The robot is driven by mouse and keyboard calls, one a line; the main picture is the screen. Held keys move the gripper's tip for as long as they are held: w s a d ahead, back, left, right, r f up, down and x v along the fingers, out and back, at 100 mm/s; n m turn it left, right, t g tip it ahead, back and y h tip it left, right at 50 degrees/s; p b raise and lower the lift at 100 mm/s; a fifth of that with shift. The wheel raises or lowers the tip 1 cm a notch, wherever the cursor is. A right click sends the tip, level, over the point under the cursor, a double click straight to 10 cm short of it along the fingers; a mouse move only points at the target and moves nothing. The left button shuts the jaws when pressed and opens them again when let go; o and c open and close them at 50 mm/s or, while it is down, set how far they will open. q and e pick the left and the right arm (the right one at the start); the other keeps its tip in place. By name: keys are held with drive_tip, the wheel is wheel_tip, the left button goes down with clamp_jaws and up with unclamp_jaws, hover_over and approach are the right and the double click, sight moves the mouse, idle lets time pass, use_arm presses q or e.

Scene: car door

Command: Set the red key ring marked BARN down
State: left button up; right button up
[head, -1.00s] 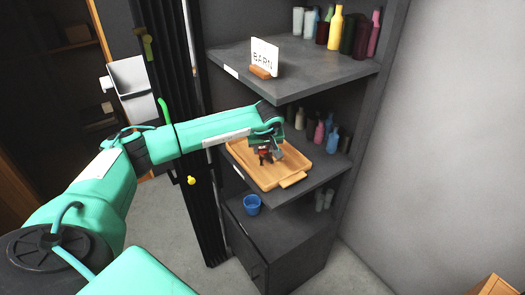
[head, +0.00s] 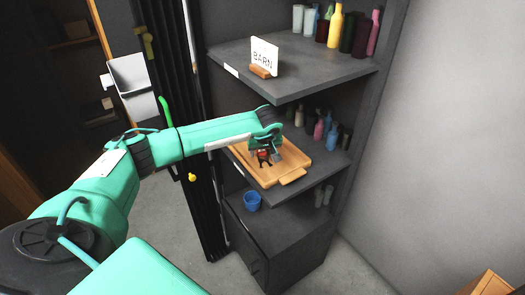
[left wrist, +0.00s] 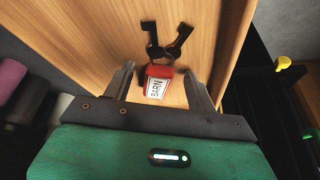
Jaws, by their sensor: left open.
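The red key ring (left wrist: 158,82) has a white label whose upside-down lettering looks like BARN, and dark keys on its ring. In the left wrist view it lies against the wooden tray (left wrist: 100,35), between my left gripper's fingers (left wrist: 159,72). The fingers are apart, with a gap on both sides of the red tag. In the head view my left gripper (head: 268,146) is low over the tray (head: 294,180), and the key ring (head: 264,154) shows as a small red and dark patch under it. My right gripper is out of view.
The tray sits on the middle shelf, with several bottles (head: 318,130) behind it. A BARN sign (head: 264,55) stands on the top shelf (head: 300,80) above. A blue cup (head: 252,201) is on the lower surface. The tray's right part is clear.

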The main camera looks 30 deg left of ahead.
sight(264, 161)
use_arm(q)
drive_tip(key=b+v, duration=0.2)
drive_tip(key=v, duration=0.5)
drive_tip(key=shift+d+r, duration=0.1)
drive_tip(key=shift+r, duration=0.25)
